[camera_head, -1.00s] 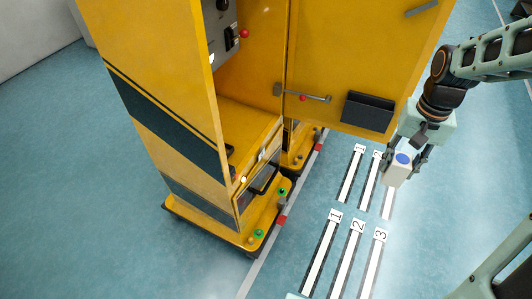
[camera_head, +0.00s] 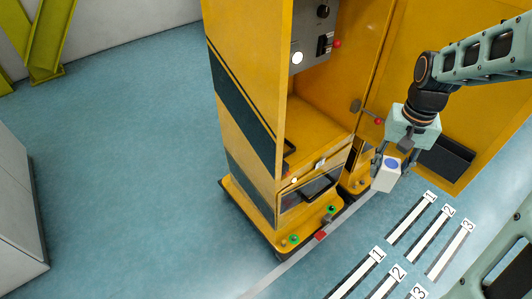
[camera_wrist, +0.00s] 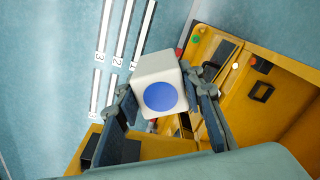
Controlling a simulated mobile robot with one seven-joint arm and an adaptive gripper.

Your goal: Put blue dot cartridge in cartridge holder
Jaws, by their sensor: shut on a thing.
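The blue dot cartridge (camera_head: 385,178) is a white block with a round blue dot on its top face. My gripper (camera_head: 389,172) is shut on it from its sides and holds it in the air, in front of the open yellow cabinet (camera_head: 246,120). In the wrist view the cartridge (camera_wrist: 157,68) sits between the two dark fingers, its dot facing the camera. I cannot tell for sure which part is the cartridge holder.
The cabinet door (camera_head: 429,70) stands open behind my gripper, with a black bin (camera_head: 446,157) on it. A red-knobbed lever (camera_head: 378,121) is close to the gripper. Numbered white strips (camera_head: 412,220) lie on the floor. Floor left of the cabinet is clear.

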